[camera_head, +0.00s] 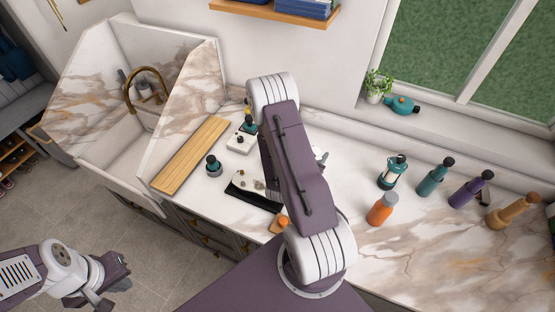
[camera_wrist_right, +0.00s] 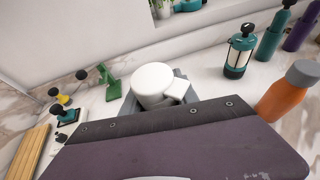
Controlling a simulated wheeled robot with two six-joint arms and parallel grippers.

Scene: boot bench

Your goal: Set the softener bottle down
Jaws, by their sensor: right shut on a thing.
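A white rounded thing (camera_wrist_right: 153,84), which looks like the softener bottle seen from above, sits between the grey jaws of my right gripper (camera_wrist_right: 160,97) in the right wrist view. The purple housing hides its lower part, so I cannot tell whether it touches the counter. In the head view my right arm covers most of that spot, with only a pale bit (camera_head: 321,157) showing beside it. My left gripper (camera_head: 108,292) is at the lower left, over the floor, with its fingers apart and empty.
A wooden board (camera_head: 190,155) and small brushes lie left. A green tool (camera_wrist_right: 109,83) stands close by.

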